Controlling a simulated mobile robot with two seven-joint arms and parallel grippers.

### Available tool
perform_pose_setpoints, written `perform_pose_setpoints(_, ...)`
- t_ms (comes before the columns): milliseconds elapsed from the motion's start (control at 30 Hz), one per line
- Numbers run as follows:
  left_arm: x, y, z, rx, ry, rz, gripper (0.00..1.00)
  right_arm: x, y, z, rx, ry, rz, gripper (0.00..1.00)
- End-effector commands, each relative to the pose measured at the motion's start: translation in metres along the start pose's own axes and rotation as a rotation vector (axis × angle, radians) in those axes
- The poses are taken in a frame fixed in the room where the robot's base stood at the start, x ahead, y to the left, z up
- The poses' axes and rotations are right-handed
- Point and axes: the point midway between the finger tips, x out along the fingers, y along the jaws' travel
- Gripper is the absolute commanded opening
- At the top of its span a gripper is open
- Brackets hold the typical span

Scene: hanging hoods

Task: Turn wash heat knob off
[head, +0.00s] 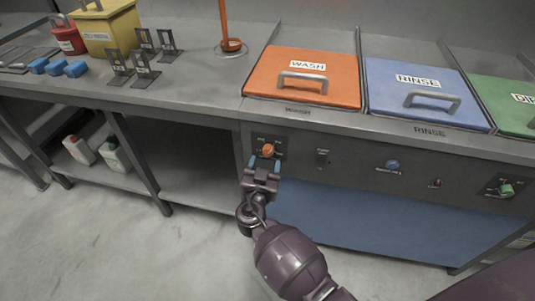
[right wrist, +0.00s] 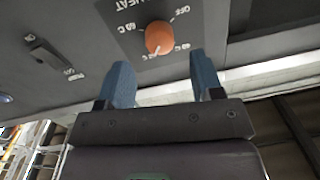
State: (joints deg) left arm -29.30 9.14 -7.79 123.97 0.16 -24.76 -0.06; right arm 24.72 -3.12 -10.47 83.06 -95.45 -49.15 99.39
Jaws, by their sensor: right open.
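The wash heat knob (head: 268,150) is a round orange knob on the grey front panel, below the orange WASH lid (head: 302,78). In the right wrist view the knob (right wrist: 159,37) shows a white pointer line toward a temperature mark, not toward the OFF mark. My right gripper (head: 264,163) is just below the knob in the head view, with its blue fingertips apart. In the right wrist view the open fingers (right wrist: 165,80) are near the knob, with nothing between them. My left gripper is not in view.
The panel also holds a small switch (head: 323,156), a blue knob (head: 392,165) and a green knob (head: 506,190). A blue RINSE lid (head: 425,92) lies right of the WASH lid. Black stands (head: 145,70) and blue blocks (head: 57,67) sit on the counter at left.

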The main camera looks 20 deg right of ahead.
Motion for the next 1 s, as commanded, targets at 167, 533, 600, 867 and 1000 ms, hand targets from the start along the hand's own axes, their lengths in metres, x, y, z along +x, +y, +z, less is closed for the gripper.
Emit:
perform_pose_setpoints(167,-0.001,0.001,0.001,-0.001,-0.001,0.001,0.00,0.027,-0.001,0.000,-0.001,0.000,-0.001,0.60)
perform_pose_setpoints(533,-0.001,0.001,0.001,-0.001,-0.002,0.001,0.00,0.045,0.000,0.001,0.000,-0.003,0.000,0.60)
perform_pose_setpoints(600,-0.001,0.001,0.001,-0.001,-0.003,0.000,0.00,0.045,0.000,0.001,-0.001,-0.002,0.000,0.60)
perform_pose_setpoints(867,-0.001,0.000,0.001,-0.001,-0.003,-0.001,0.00,0.045,0.000,0.001,-0.001,-0.002,0.000,0.37)
perform_pose_setpoints(1000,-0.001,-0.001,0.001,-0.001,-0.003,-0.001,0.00,0.045,0.000,0.001,-0.001,-0.002,0.000,0.16)
